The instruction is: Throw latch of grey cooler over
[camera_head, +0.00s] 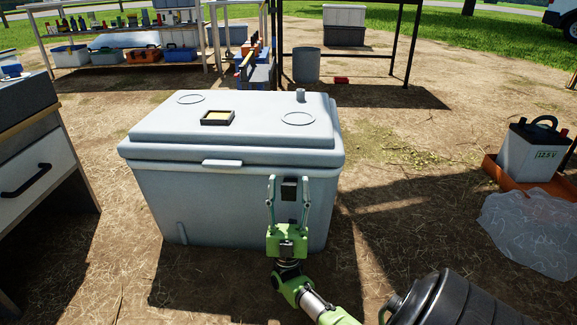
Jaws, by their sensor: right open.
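The grey cooler (165,190) stands on the ground in the middle, its lid (245,118) down. A small dark latch (289,190) sits on the front face, right of centre, below the lid's edge. My right gripper (288,184) is open and points at the front of the cooler. Its two fingers stand on either side of the latch in the picture; I cannot tell whether they touch it. My left gripper is not in view.
A black ribbed container (455,300) is at the bottom right. A battery (530,150) stands in an orange tray (497,176) with a clear plastic bag (530,228) beside it. A drawer cabinet (45,165) is at the left. Shelves and a grey bucket (306,65) stand behind.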

